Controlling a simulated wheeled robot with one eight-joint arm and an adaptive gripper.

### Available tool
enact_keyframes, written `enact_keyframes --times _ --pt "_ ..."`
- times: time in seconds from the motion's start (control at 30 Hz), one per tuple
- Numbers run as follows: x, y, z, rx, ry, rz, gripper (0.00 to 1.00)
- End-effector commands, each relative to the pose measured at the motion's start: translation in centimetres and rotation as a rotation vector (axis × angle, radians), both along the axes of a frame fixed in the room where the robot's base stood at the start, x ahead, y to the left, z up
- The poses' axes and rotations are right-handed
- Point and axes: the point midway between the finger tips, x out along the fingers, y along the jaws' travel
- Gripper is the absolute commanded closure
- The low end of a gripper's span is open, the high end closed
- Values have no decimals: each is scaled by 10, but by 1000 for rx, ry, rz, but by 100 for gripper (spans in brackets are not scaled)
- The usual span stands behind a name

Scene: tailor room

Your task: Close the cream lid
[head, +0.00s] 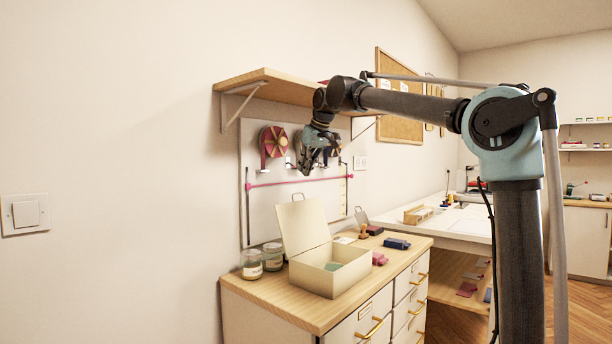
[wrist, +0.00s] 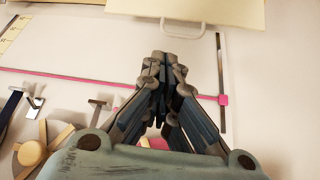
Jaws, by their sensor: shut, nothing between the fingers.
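The cream lid (head: 303,224) stands open, raised and leaning back from its cream box (head: 322,281) on the wooden cabinet top. A handle shows on the lid's upper edge. A greenish item lies inside the box. My gripper (head: 306,172) is shut and empty, above the lid and a little to its right, apart from it, in front of the wall panel. In the wrist view my gripper (wrist: 160,58) has its fingers together, and the lid (wrist: 190,8) with its pale handle shows at the top edge.
Glass jars (head: 252,264) stand left of the box. A dark blue item (head: 397,243), a pink item (head: 379,259) and a wooden stamp (head: 363,231) lie to its right. A wooden shelf (head: 290,91) and a pegboard with spools (head: 273,142) are on the wall behind.

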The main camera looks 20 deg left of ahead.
Motion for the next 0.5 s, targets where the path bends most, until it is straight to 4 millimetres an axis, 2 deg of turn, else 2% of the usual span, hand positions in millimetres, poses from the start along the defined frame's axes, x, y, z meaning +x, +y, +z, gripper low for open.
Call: enact_keyframes --times 0.3,0.5 --pt "15 21 -46 0 0 -1 100" --pt "22 30 -65 0 0 -1 100"
